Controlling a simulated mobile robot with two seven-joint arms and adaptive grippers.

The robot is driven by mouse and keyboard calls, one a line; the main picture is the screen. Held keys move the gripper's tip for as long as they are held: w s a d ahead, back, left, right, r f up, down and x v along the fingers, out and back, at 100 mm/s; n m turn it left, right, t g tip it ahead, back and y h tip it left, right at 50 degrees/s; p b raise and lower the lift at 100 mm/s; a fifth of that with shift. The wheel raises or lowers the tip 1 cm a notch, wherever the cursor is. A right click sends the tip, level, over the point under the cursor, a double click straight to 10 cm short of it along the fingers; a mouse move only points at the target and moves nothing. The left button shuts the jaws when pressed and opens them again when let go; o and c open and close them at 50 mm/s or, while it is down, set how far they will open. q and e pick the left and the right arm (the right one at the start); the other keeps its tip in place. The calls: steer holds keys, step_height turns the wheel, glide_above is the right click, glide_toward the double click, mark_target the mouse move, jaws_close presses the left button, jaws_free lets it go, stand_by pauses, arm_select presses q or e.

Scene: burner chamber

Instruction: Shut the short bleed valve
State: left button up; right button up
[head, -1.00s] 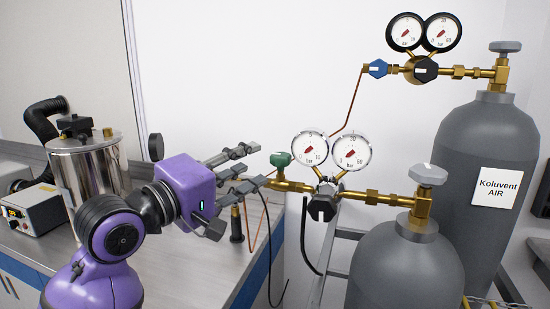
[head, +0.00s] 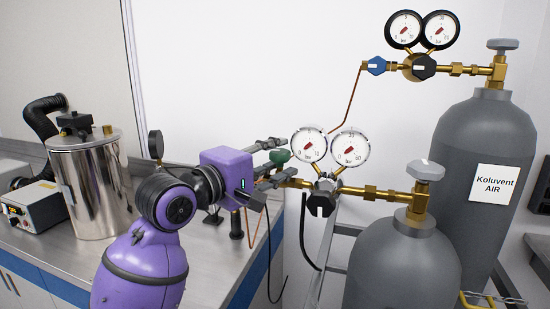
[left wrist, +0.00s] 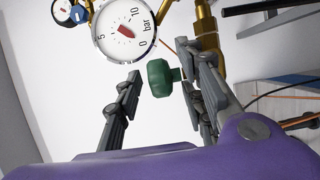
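The shorter grey cylinder (head: 400,268) carries a brass regulator with two white gauges. A green knob (head: 279,156) sits at the regulator's left end; I take it as the short cylinder's bleed valve, though no label shows. My left gripper (head: 284,163) is open, its fingers reaching to either side of the green knob. In the left wrist view the green knob (left wrist: 159,78) shows between the spread fingers, with a gap to the left finger; whether the right finger touches it I cannot tell. My right gripper is not in view.
The tall cylinder (head: 485,140), labelled Koluvent AIR, stands behind right with a blue knob (head: 376,66) on its regulator. A black knob (head: 321,204) is on the short regulator. A steel pot (head: 90,185) and a control box (head: 36,205) stand on the bench at left.

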arm_select(q)
jaws_close()
stand_by(0.3)
